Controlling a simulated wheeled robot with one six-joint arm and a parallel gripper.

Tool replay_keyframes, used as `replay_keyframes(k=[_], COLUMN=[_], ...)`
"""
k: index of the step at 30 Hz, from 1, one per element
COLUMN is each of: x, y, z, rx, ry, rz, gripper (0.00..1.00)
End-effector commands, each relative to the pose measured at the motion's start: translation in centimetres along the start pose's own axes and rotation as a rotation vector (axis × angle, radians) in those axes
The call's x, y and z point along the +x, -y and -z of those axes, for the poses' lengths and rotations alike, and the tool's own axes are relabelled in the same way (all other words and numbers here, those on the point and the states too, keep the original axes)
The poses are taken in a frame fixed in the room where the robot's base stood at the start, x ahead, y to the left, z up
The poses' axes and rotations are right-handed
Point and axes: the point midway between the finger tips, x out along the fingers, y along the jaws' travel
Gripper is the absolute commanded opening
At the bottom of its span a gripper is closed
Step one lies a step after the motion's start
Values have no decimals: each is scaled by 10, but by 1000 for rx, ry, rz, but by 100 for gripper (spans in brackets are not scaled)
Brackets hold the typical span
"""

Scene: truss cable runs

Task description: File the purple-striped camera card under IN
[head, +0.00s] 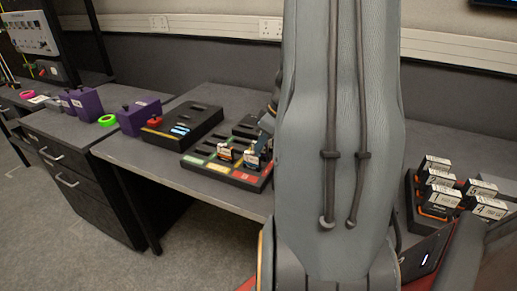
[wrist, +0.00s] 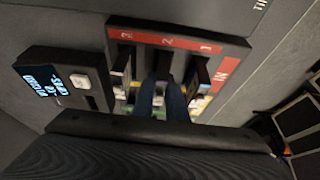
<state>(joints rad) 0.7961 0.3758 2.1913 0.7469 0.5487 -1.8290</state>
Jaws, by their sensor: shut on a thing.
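My gripper (head: 262,150) is low over the sorting tray (head: 222,174), mostly behind my arm in the head view. In the wrist view my gripper (wrist: 161,98) has its two blue fingers close together, shut on a card. The red IN strip (wrist: 226,76) has numbered slots. The fingers are near the middle slot, 2 (wrist: 164,64). I cannot tell whether the card is inside it. An orange-marked card (head: 225,152) stands in the tray left of my gripper.
A small display unit (wrist: 62,82) is beside the tray. A black slotted box (head: 182,127) lies behind it. A rack of several cards (head: 437,195) stands at the right. Purple blocks (head: 138,116) and a green ring (head: 107,120) are at the left.

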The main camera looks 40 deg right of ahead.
Motion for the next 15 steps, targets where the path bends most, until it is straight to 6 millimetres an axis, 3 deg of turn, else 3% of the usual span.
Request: replay_keyframes(k=[7,8,11,15], x=[0,0,0,0], y=[0,0,0,0], z=[0,0,0,0], rx=[0,0,0,0], ry=[0,0,0,0], rz=[0,0,0,0], gripper=[0,14,31,34])
